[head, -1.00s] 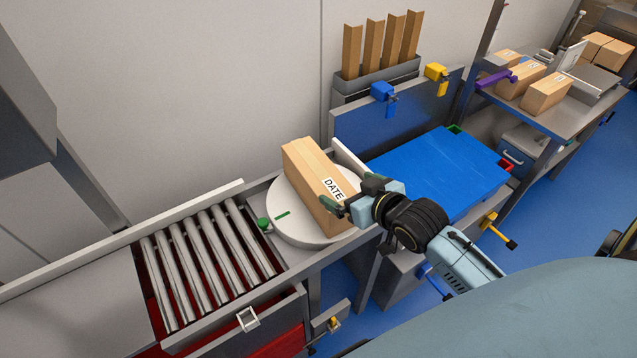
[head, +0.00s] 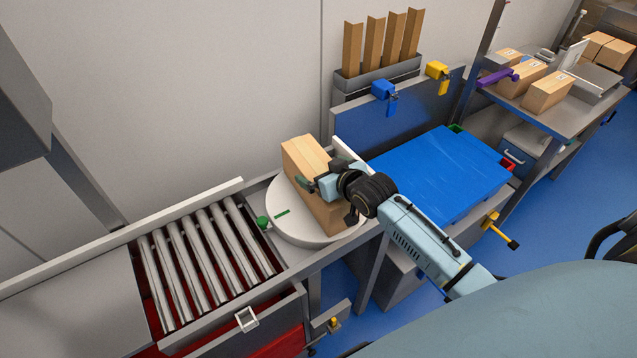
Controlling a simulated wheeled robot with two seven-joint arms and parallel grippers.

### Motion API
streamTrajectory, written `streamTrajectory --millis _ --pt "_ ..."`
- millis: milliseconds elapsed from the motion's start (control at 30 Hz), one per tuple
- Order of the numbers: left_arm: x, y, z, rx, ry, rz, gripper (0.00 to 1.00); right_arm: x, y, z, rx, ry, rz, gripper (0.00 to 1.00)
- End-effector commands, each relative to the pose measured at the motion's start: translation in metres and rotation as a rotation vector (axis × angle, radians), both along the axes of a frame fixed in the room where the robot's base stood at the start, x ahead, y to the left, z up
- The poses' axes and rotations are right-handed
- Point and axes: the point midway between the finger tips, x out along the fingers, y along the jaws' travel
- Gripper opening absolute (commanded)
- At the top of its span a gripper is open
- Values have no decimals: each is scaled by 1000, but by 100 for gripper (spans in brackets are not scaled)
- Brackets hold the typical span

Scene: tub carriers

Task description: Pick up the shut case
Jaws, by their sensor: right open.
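The shut case is a long brown cardboard box (head: 304,152) with its flaps closed. It lies on a round white turntable (head: 283,213) in the middle of the head view. My right gripper (head: 325,190) is open and over the near half of the case, covering its label. One finger shows at the left of the case top and another dark part at its right side. I cannot tell whether the fingers touch the case. My left gripper is not in view.
A roller conveyor (head: 205,255) lies left of the turntable, with a white rail (head: 125,238) behind it. A blue-topped table (head: 440,175) stands to the right. Other boxes (head: 547,92) sit on a bench at the far right. A grey wall panel is behind.

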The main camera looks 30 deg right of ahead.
Motion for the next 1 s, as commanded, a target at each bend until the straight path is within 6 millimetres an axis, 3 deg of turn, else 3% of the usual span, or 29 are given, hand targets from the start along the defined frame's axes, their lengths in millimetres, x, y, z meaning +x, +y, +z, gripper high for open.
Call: streamTrajectory --millis 267,900,1000 --pt "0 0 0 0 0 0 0 2 0 -1 0 1 0 99" --pt "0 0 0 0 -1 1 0 2 0 -1 -1 1 0 15" --pt "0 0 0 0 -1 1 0 4 0 4 -1 -14 1 13"
